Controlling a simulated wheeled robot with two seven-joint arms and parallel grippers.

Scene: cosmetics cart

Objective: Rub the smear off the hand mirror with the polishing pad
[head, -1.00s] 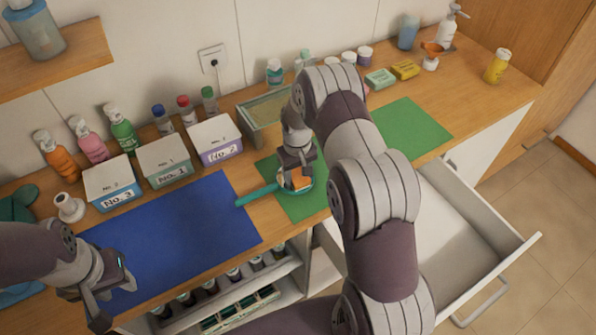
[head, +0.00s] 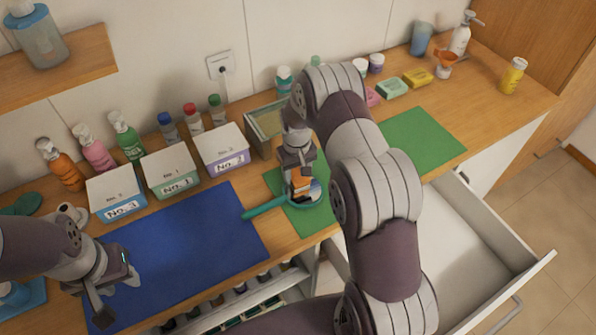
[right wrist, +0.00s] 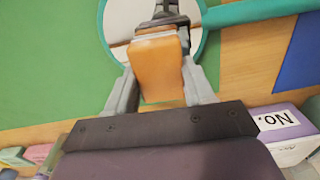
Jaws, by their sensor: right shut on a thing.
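The hand mirror (head: 317,190) lies on the green mat, round with a teal rim and its teal handle (head: 262,208) pointing left toward the blue mat. In the right wrist view the mirror (right wrist: 118,22) shows behind the pad with a reflection in its glass. My right gripper (head: 299,172) points down over the mirror, shut on the orange polishing pad (right wrist: 157,68). I cannot tell whether the pad touches the glass. I see no clear smear; part of the glass is hidden. My left gripper (head: 115,290) is open and empty over the blue mat's left edge.
Boxes (head: 118,192) labelled with numbers, bottles and a tray (head: 262,145) line the back. The blue mat (head: 190,240) is mostly clear. A green mat (head: 425,138) is at right. An open drawer (head: 480,235) juts out at the front right.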

